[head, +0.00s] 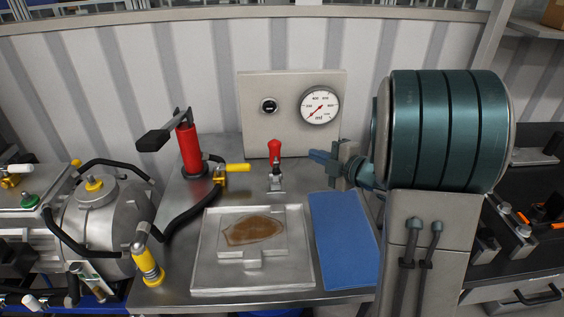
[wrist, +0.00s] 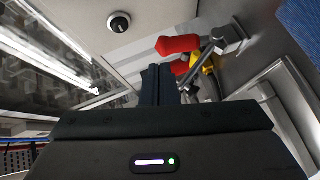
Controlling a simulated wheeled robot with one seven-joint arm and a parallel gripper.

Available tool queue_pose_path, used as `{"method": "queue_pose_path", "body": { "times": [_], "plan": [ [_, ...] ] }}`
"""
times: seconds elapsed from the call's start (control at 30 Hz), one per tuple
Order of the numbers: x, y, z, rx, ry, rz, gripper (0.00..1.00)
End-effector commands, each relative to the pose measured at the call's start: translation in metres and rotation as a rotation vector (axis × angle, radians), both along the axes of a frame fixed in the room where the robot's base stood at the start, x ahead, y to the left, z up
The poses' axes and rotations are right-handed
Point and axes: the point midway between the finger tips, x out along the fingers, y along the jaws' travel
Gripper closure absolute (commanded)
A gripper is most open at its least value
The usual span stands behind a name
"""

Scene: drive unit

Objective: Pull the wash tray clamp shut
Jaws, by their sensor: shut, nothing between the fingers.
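The wash tray clamp is a small metal toggle clamp (head: 276,184) with a red handle (head: 274,149) behind the wash tray. Its handle stands upright in the head view. The wash tray (head: 208,268) is a shallow metal tray with a brown stain on its raised middle. My gripper (head: 314,156) is to the right of the red handle, apart from it, with its blue fingers pointing left. In the wrist view, the closed fingers (wrist: 158,78) show just below the red handle (wrist: 178,45) in the picture. The fingers hold nothing.
A panel with a gauge (head: 320,106) stands behind the clamp. A red pump (head: 188,150) and a yellow-handled valve (head: 235,168) are to its left. A blue mat (head: 343,240) lies right of the tray. A ribbed metal housing (head: 95,235) is at the left.

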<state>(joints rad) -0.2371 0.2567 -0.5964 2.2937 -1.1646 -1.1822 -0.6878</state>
Motion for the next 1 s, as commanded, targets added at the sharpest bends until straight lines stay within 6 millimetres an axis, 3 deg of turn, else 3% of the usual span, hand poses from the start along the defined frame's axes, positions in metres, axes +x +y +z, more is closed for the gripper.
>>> {"method": "queue_pose_path", "body": {
  "times": [0.07, 0.27, 0.7, 1.0],
  "plan": [
    [-0.005, 0.007, -0.012, -0.010, -0.018, 0.069, 1.00],
    [-0.009, 0.018, -0.017, -0.014, -0.041, 0.149, 1.00],
    [0.039, 0.069, -0.029, -0.015, -0.042, 0.152, 1.00],
    [0.056, 0.085, -0.034, -0.015, -0.044, 0.148, 1.00]
  ]
}}
